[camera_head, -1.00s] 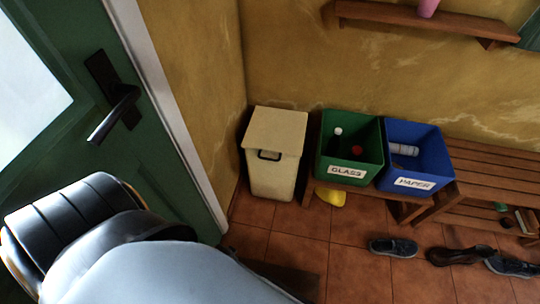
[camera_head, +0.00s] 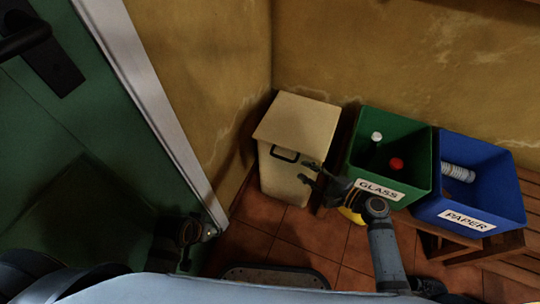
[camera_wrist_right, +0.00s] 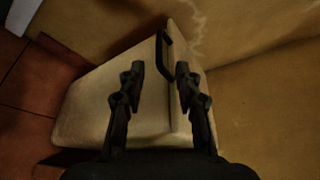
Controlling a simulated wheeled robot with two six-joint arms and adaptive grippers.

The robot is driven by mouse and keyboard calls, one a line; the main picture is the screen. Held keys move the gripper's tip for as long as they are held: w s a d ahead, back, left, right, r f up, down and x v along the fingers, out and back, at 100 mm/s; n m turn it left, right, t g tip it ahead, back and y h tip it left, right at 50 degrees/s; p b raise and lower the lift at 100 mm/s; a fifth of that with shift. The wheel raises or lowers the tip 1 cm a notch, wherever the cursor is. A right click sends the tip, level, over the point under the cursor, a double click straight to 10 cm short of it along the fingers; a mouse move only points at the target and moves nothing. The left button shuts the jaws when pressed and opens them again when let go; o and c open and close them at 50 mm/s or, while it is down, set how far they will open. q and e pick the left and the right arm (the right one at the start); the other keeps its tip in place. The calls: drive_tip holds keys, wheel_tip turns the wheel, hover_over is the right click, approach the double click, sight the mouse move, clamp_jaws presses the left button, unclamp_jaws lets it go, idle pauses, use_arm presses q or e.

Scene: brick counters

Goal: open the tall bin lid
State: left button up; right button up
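The tall cream bin (camera_head: 275,178) stands in the wall corner with its lid (camera_head: 298,122) shut. A dark looped handle (camera_head: 285,155) is at the front under the lid's edge. My right gripper (camera_head: 308,172) is just right of the handle, close to the bin's front. In the right wrist view, the right gripper (camera_wrist_right: 160,72) has its fingers apart and empty, with the handle (camera_wrist_right: 164,55) ahead, between and beyond the fingertips. Contact cannot be told. A dark part of my left arm (camera_head: 185,235) shows low beside the door; its fingers are not clear.
The green GLASS box (camera_head: 423,145) and blue PAPER box (camera_head: 512,190) stand right of the bin on a wooden bench (camera_head: 480,247). The green door (camera_head: 70,150) and its white frame (camera_head: 150,110) are at the left. Some tiled floor (camera_head: 310,232) is free before the bin.

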sight(284, 158)
drive_tip(key=b+x, duration=0.2)
drive_tip(key=x, duration=0.7)
drive_tip(key=shift+w+a+f, duration=0.1)
drive_tip(key=shift+f, duration=0.05)
drive_tip(key=shift+w+a, duration=0.3)
drive_tip(key=shift+a, duration=0.1)
use_arm(q)
drive_tip(key=shift+w+d+f+t, duration=0.15)
drive_tip(key=shift+d+f+t, duration=0.15)
drive_tip(key=shift+f, duration=0.3)
drive_tip(key=shift+w+d+f+t, duration=0.15)
drive_tip(key=shift+f+t, duration=0.25)
drive_tip(key=shift+f, duration=0.15)
use_arm(e)
drive_tip(key=shift+c, duration=0.4)
clamp_jaws()
